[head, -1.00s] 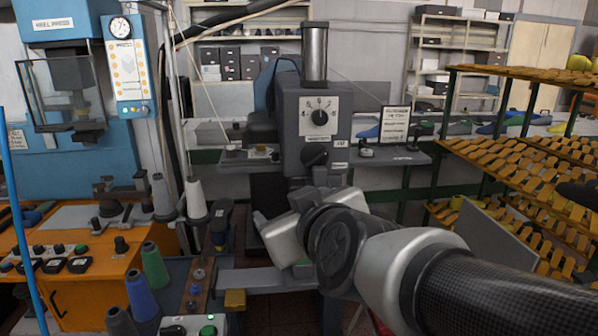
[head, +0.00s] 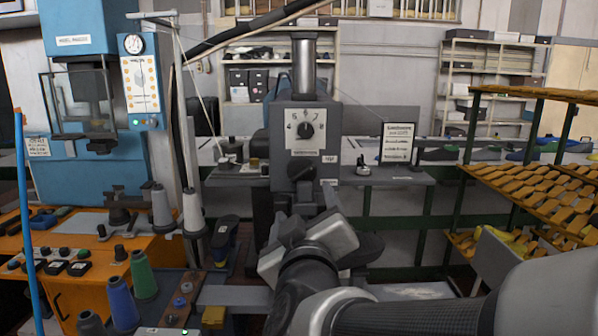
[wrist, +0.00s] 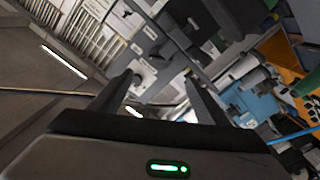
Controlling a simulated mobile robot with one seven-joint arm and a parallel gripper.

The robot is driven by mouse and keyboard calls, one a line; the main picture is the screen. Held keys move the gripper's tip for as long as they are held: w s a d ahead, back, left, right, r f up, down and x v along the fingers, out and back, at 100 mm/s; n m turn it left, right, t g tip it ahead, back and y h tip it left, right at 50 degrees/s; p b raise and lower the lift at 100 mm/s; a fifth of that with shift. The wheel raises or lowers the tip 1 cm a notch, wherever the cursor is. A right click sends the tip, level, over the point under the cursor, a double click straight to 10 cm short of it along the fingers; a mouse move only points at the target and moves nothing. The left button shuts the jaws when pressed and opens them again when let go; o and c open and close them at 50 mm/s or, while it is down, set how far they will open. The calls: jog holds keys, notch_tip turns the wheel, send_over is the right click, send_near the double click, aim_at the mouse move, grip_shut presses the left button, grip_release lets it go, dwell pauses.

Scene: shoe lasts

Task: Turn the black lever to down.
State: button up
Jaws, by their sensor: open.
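The black lever (head: 300,172) is on the front of the grey machine (head: 270,150), below its white dial panel with a black knob (head: 306,130). It looks tilted, its upper end toward the right; its exact setting is hard to tell. My gripper (wrist: 160,82) is open, with two dark fingers apart and nothing between them. In the head view my wrist is below and in front of the lever, apart from it, and the fingertips are hard to make out. In the wrist view the machine's panel (wrist: 143,73) shows tilted beyond the fingers; I cannot make out the lever there.
A blue press (head: 85,110) and an orange bench (head: 62,285) with thread cones (head: 143,275) stand at left. Orange racks of shoe lasts (head: 540,185) stand at right. A narrow shelf with a sign (head: 398,143) runs beside the machine.

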aim_at(303, 176)
jog(key=w+p, duration=0.1)
jog(key=w, duration=1.4)
jog(key=shift+w, duration=0.35)
jog(key=c, duration=1)
jog(key=shift+c, duration=0.2)
